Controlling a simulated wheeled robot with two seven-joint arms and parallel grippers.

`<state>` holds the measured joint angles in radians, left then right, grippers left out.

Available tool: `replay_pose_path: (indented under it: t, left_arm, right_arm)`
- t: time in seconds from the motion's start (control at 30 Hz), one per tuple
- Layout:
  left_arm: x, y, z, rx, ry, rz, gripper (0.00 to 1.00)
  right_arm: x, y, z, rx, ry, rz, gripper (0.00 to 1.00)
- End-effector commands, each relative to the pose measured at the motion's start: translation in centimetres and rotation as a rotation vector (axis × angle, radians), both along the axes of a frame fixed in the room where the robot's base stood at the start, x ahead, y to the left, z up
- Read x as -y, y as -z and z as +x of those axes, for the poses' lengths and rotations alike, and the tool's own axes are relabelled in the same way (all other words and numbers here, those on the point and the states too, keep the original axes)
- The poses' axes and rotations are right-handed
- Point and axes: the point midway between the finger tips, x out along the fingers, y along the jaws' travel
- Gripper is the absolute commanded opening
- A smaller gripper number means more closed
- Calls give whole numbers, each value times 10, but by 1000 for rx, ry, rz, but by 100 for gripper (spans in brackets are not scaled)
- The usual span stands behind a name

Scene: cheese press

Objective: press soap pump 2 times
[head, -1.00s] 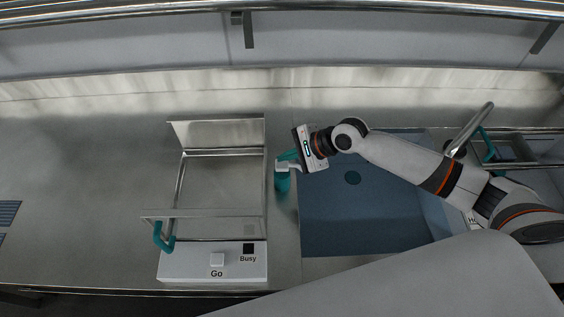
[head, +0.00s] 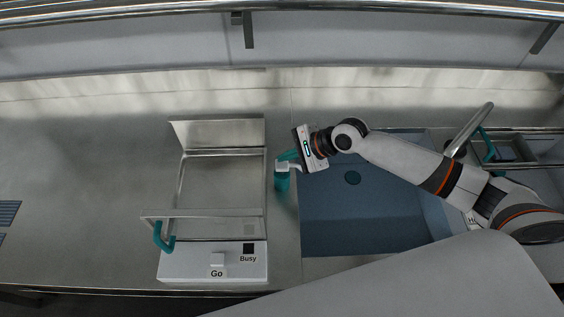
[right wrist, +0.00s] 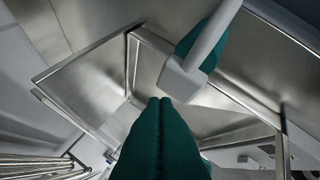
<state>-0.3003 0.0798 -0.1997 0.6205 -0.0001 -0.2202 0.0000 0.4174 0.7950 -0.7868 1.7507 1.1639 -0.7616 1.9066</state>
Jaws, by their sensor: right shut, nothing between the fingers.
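The soap pump is a teal bottle (head: 282,183) with a white pump head, standing upright on the counter between the press and the sink. My right gripper (head: 285,156) has teal fingers and is shut and empty, right at the pump head in the head view. In the right wrist view the closed fingertips (right wrist: 160,103) lie close beside the white pump head (right wrist: 183,80), with part of the teal bottle (right wrist: 198,40) behind it. I cannot tell whether the fingers touch the head, or whether it is pushed down. My left gripper is not in view.
The steel press (head: 217,152) with a teal handle (head: 163,237) and a front panel marked Go and Busy (head: 190,267) stands left of the bottle. The blue sink (head: 335,225) and its faucet (head: 470,130) are at right. The counter far left is mostly clear.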

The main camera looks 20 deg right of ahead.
Motion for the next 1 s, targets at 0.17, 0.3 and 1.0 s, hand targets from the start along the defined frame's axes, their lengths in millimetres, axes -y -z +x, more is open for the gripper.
replay_pose_path:
  t: [0.17, 0.3, 1.0]
  left_arm:
    - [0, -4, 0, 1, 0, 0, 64]
    - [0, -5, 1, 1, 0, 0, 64]
    - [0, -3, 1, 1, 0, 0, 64]
  right_arm:
    - [0, 5, 0, -3, 2, 1, 0]
    - [0, 8, 0, -1, 0, 1, 0]
    - [0, 13, 0, -1, 1, 0, 0]
